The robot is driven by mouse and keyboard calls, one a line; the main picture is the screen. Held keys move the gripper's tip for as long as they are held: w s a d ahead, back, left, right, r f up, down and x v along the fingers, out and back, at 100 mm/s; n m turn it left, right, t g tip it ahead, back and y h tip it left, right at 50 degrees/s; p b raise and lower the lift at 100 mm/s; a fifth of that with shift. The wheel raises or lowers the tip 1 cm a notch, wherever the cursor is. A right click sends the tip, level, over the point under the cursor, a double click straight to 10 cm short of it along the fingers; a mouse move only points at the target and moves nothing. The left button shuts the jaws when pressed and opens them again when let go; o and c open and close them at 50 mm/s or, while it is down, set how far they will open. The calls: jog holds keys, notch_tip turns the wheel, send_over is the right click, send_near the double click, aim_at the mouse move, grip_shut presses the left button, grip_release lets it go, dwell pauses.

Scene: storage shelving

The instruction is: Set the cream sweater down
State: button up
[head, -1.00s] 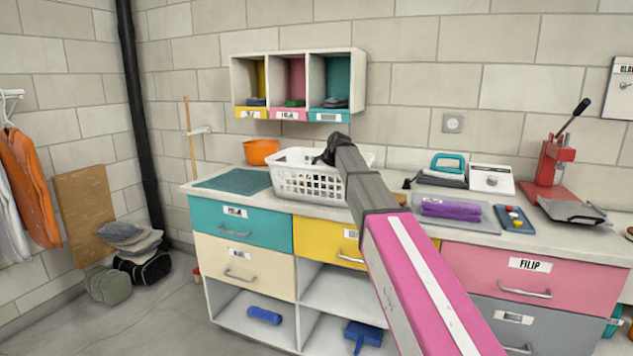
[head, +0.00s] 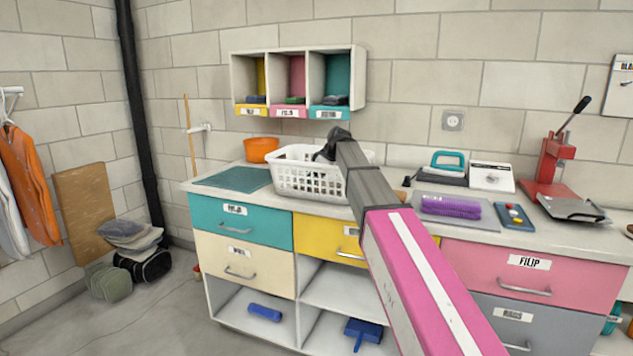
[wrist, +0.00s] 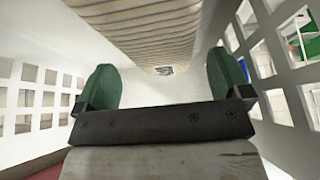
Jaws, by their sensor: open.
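The cream sweater (wrist: 150,30) shows as ribbed cream cloth at the top of the wrist view, inside the white basket (wrist: 40,95). My gripper (wrist: 162,84) has its two green fingertips wide apart, with the sweater just beyond them and nothing clasped between them. I cannot tell whether the fingers touch the cloth. In the head view the white basket (head: 310,182) stands on the counter, and my gripper (head: 328,152) reaches down into it. The sweater is hidden there by the basket and my arm.
An orange bowl (head: 261,150) and a teal mat (head: 232,179) are left of the basket. A tray with a purple roll (head: 450,207) and a red press (head: 552,165) are to the right. The cubby shelf (head: 298,82) hangs on the wall above.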

jog(key=v, duration=1.1)
jog(key=shift+d+r, duration=0.2)
